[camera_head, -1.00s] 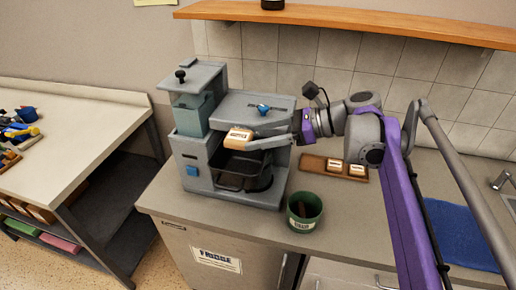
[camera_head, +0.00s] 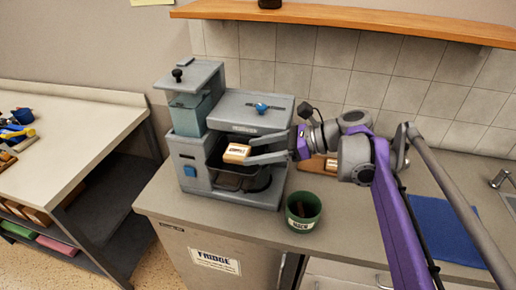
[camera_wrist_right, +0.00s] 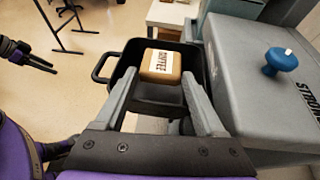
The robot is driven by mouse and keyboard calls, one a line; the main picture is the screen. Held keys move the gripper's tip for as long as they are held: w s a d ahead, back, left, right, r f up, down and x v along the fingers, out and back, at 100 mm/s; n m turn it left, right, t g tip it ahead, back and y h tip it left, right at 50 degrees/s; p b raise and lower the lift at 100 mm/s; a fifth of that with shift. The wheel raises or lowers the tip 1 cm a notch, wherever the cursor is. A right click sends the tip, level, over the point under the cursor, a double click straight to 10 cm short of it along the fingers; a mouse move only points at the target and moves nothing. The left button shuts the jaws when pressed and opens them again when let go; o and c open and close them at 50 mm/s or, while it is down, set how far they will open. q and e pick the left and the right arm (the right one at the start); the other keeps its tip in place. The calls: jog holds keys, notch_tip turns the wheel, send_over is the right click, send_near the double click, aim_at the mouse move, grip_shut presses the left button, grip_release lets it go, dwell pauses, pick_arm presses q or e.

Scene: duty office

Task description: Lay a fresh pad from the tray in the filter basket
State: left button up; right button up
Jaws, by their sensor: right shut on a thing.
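My right gripper (camera_head: 252,155) is shut on a tan pad with a white coffee label (camera_head: 237,153). It holds the pad at the front of the grey coffee machine. In the right wrist view the pad (camera_wrist_right: 161,65) sits between the fingertips, over the open black filter basket (camera_wrist_right: 108,69). The basket also shows below the pad in the head view (camera_head: 228,182). I cannot tell whether the pad touches it. The brown pad tray (camera_head: 313,164) is partly hidden behind my right arm. A dark part, seemingly of my left gripper (camera_wrist_right: 42,63), shows at the wrist view's left edge.
The coffee machine (camera_head: 245,112) has a blue knob on top. A green bin (camera_head: 303,212) with dark contents stands on the counter, right of the machine. A blue mat (camera_head: 445,230) lies farther right. A wooden shelf (camera_head: 350,25) runs above.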

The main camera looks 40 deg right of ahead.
jog(key=o, duration=1.3)
jog(key=shift+r, duration=0.2)
jog(key=v, duration=1.2)
jog(key=shift+r, duration=0.4)
